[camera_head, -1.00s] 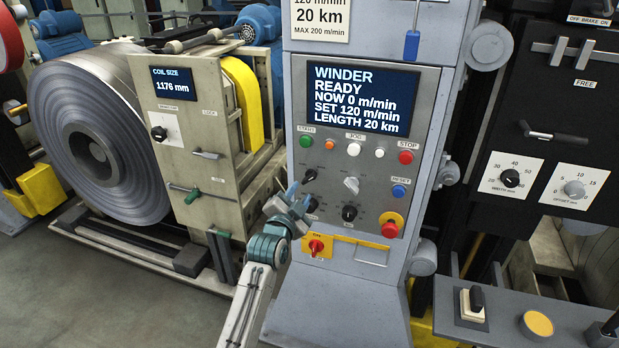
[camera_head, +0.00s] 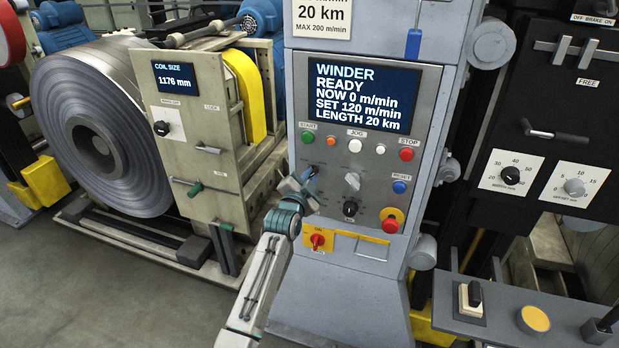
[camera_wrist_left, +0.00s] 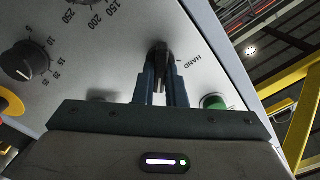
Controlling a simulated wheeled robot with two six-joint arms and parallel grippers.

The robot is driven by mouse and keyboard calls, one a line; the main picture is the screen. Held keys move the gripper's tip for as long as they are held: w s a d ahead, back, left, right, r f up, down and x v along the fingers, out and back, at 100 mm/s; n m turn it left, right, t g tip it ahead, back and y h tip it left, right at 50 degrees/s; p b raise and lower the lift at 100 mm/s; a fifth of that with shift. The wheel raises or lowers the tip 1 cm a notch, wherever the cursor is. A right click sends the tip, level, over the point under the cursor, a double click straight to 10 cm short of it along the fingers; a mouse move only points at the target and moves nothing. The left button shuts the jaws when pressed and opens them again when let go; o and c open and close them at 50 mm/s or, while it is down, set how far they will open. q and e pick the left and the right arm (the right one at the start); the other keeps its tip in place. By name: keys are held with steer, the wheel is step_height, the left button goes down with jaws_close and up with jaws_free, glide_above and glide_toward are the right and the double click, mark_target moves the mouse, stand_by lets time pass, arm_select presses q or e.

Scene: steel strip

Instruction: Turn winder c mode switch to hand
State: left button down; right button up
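The winder mode switch is a black knob (camera_wrist_left: 161,58) on the grey winder panel, with the word HAND printed just right of it in the left wrist view. My left gripper (camera_wrist_left: 160,85) has its two dark fingers closely on either side of this knob and looks shut on it. In the head view my left gripper (camera_head: 309,178) reaches the left side of the winder panel (camera_head: 334,160) and covers most of the switch. Which way the knob points is hard to tell. My right gripper is not in view.
The winder screen (camera_head: 360,95) reads READY and 0 m/min. Close by are a green start button (camera_head: 307,137), a silver knob (camera_head: 352,181), a lower black knob (camera_head: 350,208), a red switch on yellow (camera_head: 318,239) and an emergency stop (camera_head: 391,222). A steel coil (camera_head: 95,140) stands left.

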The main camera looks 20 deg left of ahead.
arm_select(q)
steer(key=shift+n, duration=0.3)
steer(key=n+p, duration=0.2)
steer(key=n, duration=0.3)
steer(key=n+p, duration=0.2)
steer(key=n, duration=0.4)
steer(key=n+p, duration=0.3)
steer(key=n, duration=0.3)
steer(key=shift+a, duration=0.4)
steer(key=shift+n, duration=0.3)
steer(key=c, duration=1.5)
jaws_free()
